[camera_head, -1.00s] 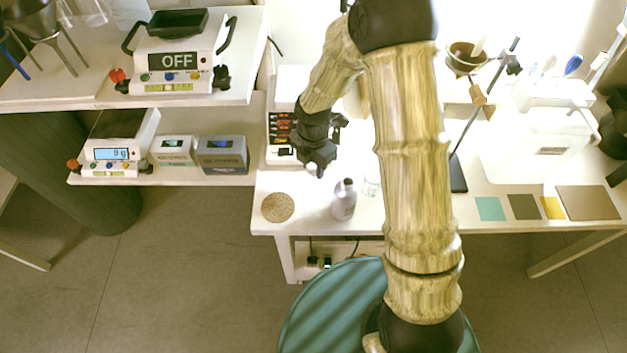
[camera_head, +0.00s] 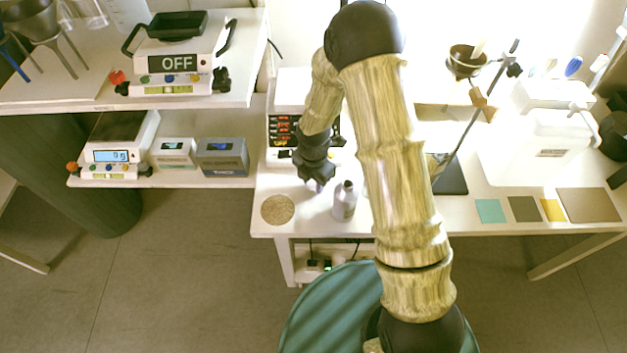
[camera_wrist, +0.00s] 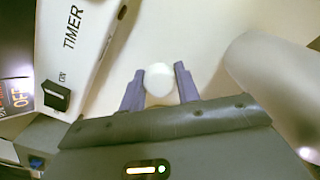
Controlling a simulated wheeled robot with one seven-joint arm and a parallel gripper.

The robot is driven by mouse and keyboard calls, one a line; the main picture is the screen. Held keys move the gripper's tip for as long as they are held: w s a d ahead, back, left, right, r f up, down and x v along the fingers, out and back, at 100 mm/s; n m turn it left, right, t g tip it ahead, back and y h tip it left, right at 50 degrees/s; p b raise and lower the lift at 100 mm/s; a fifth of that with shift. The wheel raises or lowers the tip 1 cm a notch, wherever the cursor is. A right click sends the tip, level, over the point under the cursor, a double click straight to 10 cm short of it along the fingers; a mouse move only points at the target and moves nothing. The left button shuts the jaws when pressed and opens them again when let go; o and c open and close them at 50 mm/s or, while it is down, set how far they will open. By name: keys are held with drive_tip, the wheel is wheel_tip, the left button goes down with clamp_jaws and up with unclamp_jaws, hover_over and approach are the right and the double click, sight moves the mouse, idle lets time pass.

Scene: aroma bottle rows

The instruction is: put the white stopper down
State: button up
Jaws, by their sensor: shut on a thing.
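The white stopper (camera_wrist: 158,79) shows as a round white disc between the two purple fingertips of my gripper (camera_wrist: 159,85) in the wrist view. My gripper is shut on it. In the head view my gripper (camera_head: 317,184) points down over the white table, just left of the bottle; the stopper cannot be made out there. The bottle (camera_head: 344,201) is pale grey-violet, upright, with a dark open mouth. In the wrist view a large pale rounded body (camera_wrist: 275,85), likely the bottle, lies to the right of the fingers. How far the stopper is above the table is hard to tell.
A round cork mat (camera_head: 278,209) lies at the table's front left edge. A white device with a TIMER label (camera_wrist: 75,40) stands close to the fingers' left. A stand with a dark base (camera_head: 449,175) is to the right. The tabletop (camera_head: 300,222) in front is bare.

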drive_tip(key=shift+f, duration=0.15)
drive_tip(key=o, duration=1)
wheel_tip(320, 180, up, 12)
drive_tip(key=shift+r+p, duration=0.2)
drive_tip(key=shift+p, duration=0.15)
